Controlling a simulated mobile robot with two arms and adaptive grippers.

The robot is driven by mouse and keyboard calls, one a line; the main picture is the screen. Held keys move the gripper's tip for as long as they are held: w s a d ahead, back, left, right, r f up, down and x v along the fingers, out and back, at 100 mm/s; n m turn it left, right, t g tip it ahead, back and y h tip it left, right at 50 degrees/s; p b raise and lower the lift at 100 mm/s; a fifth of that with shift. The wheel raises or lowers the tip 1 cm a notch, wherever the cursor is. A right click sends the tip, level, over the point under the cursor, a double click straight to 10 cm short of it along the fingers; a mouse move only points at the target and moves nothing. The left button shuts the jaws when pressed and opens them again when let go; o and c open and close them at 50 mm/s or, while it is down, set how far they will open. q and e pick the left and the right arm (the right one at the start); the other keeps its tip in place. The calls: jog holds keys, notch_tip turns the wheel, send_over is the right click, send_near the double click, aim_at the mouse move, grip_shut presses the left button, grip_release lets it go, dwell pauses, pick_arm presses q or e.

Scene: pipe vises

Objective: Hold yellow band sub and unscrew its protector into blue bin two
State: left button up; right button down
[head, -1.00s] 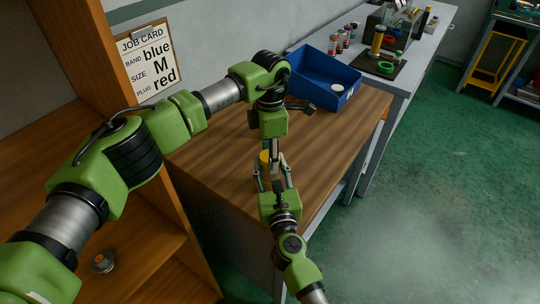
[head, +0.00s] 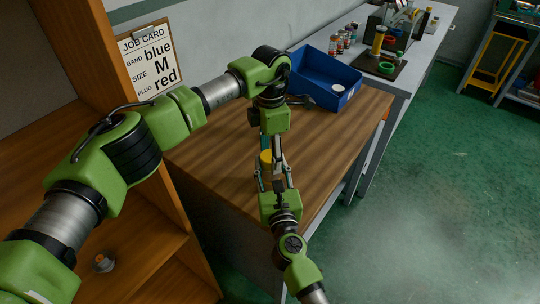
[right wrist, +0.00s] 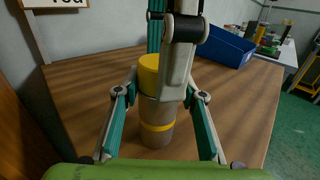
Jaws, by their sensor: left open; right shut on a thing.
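The sub (right wrist: 157,125) is a grey-brown upright cylinder with a yellow band, on the wooden table. A yellow protector (right wrist: 149,75) caps its top; it also shows in the head view (head: 265,159). My right gripper (right wrist: 160,97) is shut on the sub, one finger on each side. My left gripper (head: 275,158) points down beside the protector and is open. One of its fingers crosses in front of the sub in the right wrist view and hides part of the protector. I cannot tell whether it touches the protector.
A blue bin (head: 347,100) on the table's far end holds a white round piece (head: 338,88); its number is not visible. A job card (head: 151,60) hangs at left. A small capped part (head: 103,262) sits on the shelf. The table's right side is clear.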

pick_arm(q)
notch_tip(320, 180, up, 4)
jog(key=shift+f, duration=0.2)
jog(key=shift+c, duration=0.6)
jog(key=m, duration=0.1)
jog(key=r+m, duration=0.1)
jog(key=m, duration=0.1)
jog(key=shift+r, duration=0.3)
jog(key=m, duration=0.1)
jog(key=r+m, duration=0.1)
jog(key=m, duration=0.1)
jog(key=shift+r+m, duration=0.3)
jog(key=shift+f, duration=3.95)
jog(key=c, duration=1.1)
jog(key=n, duration=0.6)
jog(key=shift+r+n, duration=0.1)
jog(key=shift+n, duration=0.3)
jog(key=shift+c, duration=0.2)
jog(key=o, duration=1.2)
